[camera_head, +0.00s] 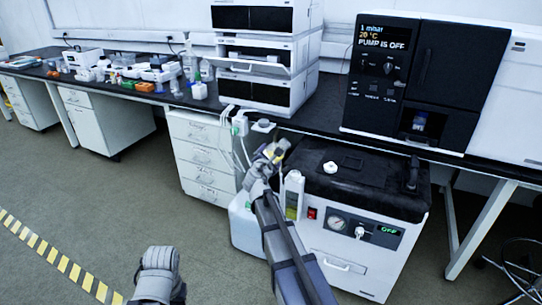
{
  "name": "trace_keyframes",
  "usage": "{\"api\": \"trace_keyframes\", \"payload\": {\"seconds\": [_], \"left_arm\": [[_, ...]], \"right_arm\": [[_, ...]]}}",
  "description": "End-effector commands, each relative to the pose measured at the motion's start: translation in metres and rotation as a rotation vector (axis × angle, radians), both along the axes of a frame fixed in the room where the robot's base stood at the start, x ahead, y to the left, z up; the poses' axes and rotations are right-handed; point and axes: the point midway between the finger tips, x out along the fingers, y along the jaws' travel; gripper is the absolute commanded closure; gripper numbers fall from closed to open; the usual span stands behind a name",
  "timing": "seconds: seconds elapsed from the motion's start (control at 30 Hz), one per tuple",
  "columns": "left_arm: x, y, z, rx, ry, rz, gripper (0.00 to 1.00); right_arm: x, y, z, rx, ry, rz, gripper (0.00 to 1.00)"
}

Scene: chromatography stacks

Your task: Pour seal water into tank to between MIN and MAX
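The pump unit (350,245) is a white cabinet with a black top, standing on the floor under the bench edge. A round white cap (330,167) is on its top. A narrow pale container or gauge (293,195) with a yellow-green part is at its left front corner; MIN and MAX marks are too small to read. A white canister (246,224) stands left of the unit, partly hidden by my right arm. My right gripper (272,152) is above the canister, beside small yellow parts; its fingers and any hold are unclear. My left gripper's fingers do not show.
The black bench (340,132) holds a stacked instrument (262,55) and a black-and-white instrument (415,80) reading "PUMP IS OFF". White tubes (232,140) hang near my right gripper. A drawer cabinet (200,157) stands to the left. Floor at left is open.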

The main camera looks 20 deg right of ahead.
Motion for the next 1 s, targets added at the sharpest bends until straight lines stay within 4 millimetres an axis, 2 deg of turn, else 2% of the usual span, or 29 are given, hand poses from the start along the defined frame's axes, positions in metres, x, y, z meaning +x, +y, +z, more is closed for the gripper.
{"api": "trace_keyframes", "payload": {"seconds": [0.23, 1.0], "left_arm": [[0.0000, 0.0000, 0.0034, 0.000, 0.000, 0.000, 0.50], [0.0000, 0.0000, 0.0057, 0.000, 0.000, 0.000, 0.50]], "right_arm": [[0.0017, 0.0039, -0.0008, 0.084, -0.035, 0.001, 1.00], [0.0032, 0.0077, -0.0031, 0.183, -0.077, 0.001, 1.00]]}}
